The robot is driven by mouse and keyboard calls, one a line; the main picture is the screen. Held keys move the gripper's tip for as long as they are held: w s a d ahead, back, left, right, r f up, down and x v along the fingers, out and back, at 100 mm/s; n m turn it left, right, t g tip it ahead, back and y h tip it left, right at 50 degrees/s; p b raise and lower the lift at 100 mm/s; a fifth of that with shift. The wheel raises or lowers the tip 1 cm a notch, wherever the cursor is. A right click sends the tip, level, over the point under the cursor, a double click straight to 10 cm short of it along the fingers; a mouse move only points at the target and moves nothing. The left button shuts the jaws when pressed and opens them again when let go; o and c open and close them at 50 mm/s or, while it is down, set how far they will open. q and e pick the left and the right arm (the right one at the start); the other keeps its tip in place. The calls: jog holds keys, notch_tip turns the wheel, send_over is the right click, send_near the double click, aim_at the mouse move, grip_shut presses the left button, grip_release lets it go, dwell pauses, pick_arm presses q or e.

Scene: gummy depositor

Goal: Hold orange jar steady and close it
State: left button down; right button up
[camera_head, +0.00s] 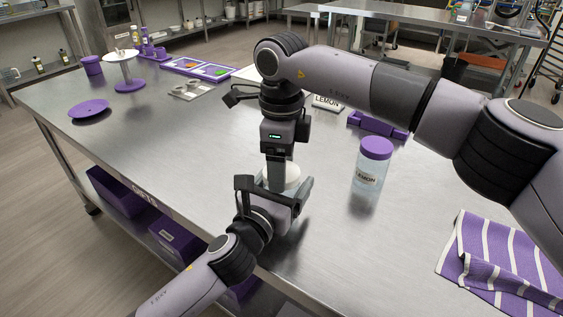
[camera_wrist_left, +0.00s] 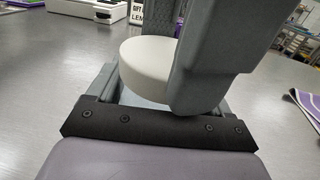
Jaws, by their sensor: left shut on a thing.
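A jar with a round white lid (camera_head: 293,176) stands near the table's front edge, mostly hidden by my two grippers. The white lid (camera_wrist_left: 158,66) shows large in the left wrist view, among grey finger parts. The jar's body and contents are hidden, so no orange shows. My left gripper (camera_head: 290,196) comes in low from the front left and is shut on the jar. My right gripper (camera_head: 279,180) points straight down at the lid from above. Its fingertips overlap the lid in the head view; whether they grip it is unclear.
A clear jar with a purple lid, marked LEMON (camera_head: 369,166), stands to the right. A purple holder (camera_head: 377,126) lies behind it. A purple striped cloth (camera_head: 500,262) lies at the right. A purple plate (camera_head: 89,109) and a spool-like stand (camera_head: 126,70) are far left.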

jog(key=shift+m, duration=0.9)
jog(key=o, duration=1.2)
jog(key=shift+r, duration=0.15)
notch_tip(320, 180, up, 12)
jog(key=shift+f, duration=0.1)
pick_arm(q)
grip_release()
